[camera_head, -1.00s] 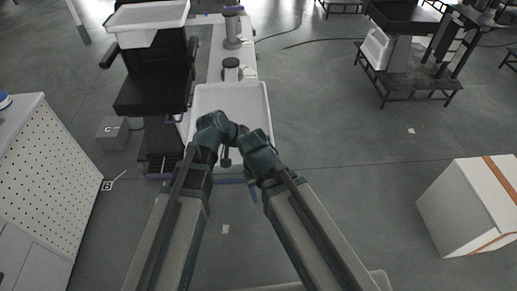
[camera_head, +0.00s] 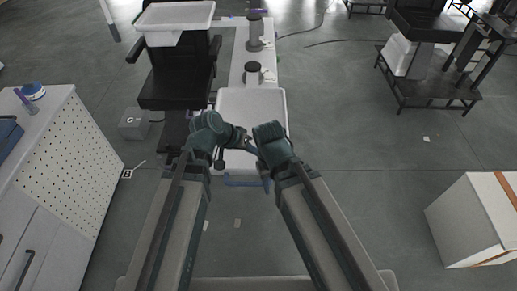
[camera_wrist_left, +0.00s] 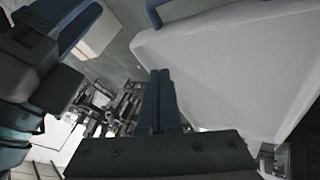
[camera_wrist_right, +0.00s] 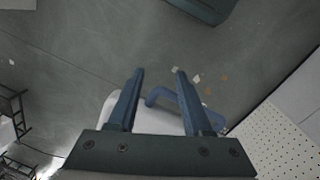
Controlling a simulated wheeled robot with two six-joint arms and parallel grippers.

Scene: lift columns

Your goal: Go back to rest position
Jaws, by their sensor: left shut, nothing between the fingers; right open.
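My left gripper (camera_wrist_left: 159,76) is shut and empty; its two fingers touch in the left wrist view. My right gripper (camera_wrist_right: 158,76) is open in the right wrist view, with nothing held between its fingers. In the head view both arms reach forward, with their wrists close together in front of a white tray. Dark wrist parts hide most of the fingers there. Part of my right arm shows at the left edge of the left wrist view.
The white tray (camera_head: 268,102) with a blue handle (camera_wrist_right: 188,106) is close ahead. A perforated cabinet (camera_head: 72,160) stands left, a white box (camera_head: 470,222) right. A black chair (camera_head: 176,88) carries a white bin (camera_head: 175,16). Open floor (camera_head: 350,150) lies right of the tray.

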